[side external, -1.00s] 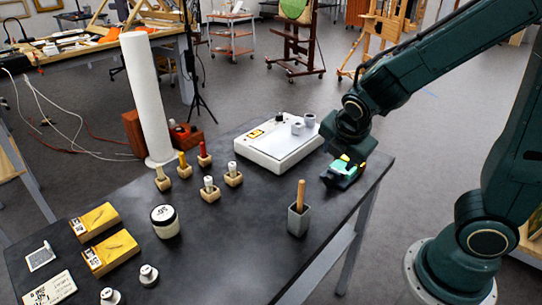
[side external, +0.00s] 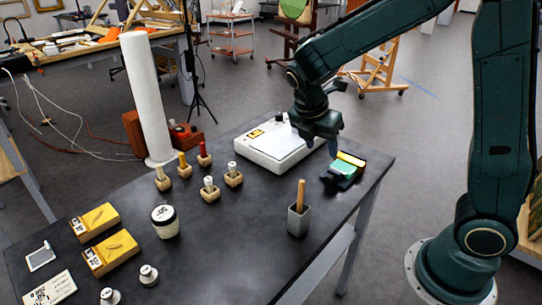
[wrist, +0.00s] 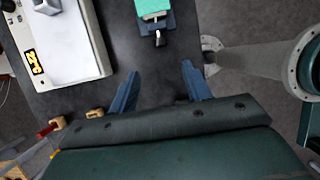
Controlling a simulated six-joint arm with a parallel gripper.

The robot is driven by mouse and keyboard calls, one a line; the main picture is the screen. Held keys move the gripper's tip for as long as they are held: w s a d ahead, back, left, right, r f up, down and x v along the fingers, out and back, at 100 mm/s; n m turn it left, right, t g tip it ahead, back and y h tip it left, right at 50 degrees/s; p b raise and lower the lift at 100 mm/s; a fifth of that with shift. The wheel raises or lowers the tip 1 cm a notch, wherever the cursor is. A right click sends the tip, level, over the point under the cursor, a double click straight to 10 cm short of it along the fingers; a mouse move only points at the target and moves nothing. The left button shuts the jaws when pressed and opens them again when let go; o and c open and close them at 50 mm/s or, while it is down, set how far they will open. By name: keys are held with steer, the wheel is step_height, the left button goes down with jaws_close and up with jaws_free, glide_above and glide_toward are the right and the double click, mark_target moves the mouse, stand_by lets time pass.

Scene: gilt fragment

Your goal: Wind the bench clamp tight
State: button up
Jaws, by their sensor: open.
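The bench clamp (side external: 340,179) is a dark blue vise near the right end of the black table. A green block (side external: 343,168) with a yellow strip sits in its jaws. In the wrist view the clamp (wrist: 154,27) is at the top centre, with the green block (wrist: 153,8) partly cut off by the frame edge. A small metal screw end or handle (wrist: 159,39) points towards my gripper. My gripper (wrist: 158,80) is open and empty, its two blue fingers apart. In the side view my gripper (side external: 322,142) hangs left of the clamp, not touching it.
A white scale (side external: 270,150) with a lit display stands close behind my gripper. A grey holder with a wooden handle (side external: 298,220) stands in front. Small wooden blocks with coloured vials (side external: 208,187), a white jar (side external: 165,221) and yellow boxes (side external: 110,252) lie further left.

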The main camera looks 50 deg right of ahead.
mark_target(330, 177)
steer(key=x, duration=1.3)
steer(key=shift+f, duration=0.3)
steer(key=c, duration=1)
steer(key=shift+s+d+t, duration=0.1)
steer(key=shift+t, duration=0.3)
steer(key=shift+s+m+t, duration=0.15)
steer(key=shift+m+t, duration=0.05)
steer(key=shift+t, duration=0.6)
steer(key=shift+s+m+t, duration=0.15)
steer(key=shift+m+t, duration=0.05)
steer(key=shift+t, duration=0.6)
